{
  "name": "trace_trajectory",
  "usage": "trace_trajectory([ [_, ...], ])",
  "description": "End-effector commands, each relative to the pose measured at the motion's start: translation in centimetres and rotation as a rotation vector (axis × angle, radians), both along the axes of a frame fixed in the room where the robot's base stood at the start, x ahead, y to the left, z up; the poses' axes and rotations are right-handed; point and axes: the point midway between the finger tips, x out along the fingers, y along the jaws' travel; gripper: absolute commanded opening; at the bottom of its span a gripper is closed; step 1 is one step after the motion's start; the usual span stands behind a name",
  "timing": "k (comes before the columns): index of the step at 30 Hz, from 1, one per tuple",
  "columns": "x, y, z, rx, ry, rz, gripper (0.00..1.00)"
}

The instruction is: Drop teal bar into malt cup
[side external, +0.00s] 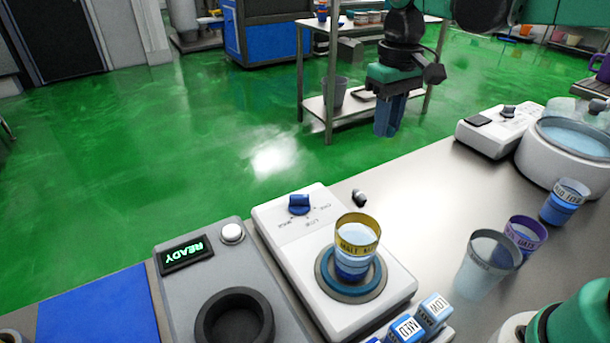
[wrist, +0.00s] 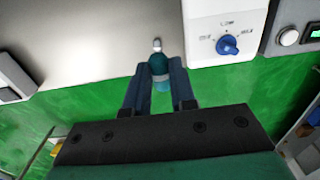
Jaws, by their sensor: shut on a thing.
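The malt cup (side external: 357,233) is clear with a yellow band reading MALT and a blue lower part. It stands upright on a round blue-ringed pad on a white device in the side view. My gripper (side external: 386,131) is in the air behind and above the cup, beyond the counter's far edge, fingers pointing down. In the wrist view my gripper (wrist: 159,76) is shut on the teal bar (wrist: 159,64), which shows between the blue fingertips. I cannot make out the bar in the side view. The malt cup is not in the wrist view.
The white device has a blue knob (side external: 299,204). A small metal fitting (side external: 359,197) sits near the counter edge. A grey READY unit (side external: 230,262) is left. Several other cups, including a clear one (side external: 487,263), and a round white bath (side external: 566,150) stand right.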

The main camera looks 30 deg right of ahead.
Motion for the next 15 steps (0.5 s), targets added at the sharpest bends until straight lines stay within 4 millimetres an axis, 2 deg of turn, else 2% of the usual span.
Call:
trace_trajectory([
  [5, 0.0, 0.0, 0.0, 0.000, 0.000, 0.001, 0.00],
  [8, -0.5, 1.0, 0.2, 0.000, 0.000, 0.036, 0.00],
  [11, -1.9, 3.6, 0.7, 0.000, 0.000, 0.128, 0.00],
  [15, -5.0, 7.8, 1.4, 0.000, 0.000, 0.305, 0.00],
])
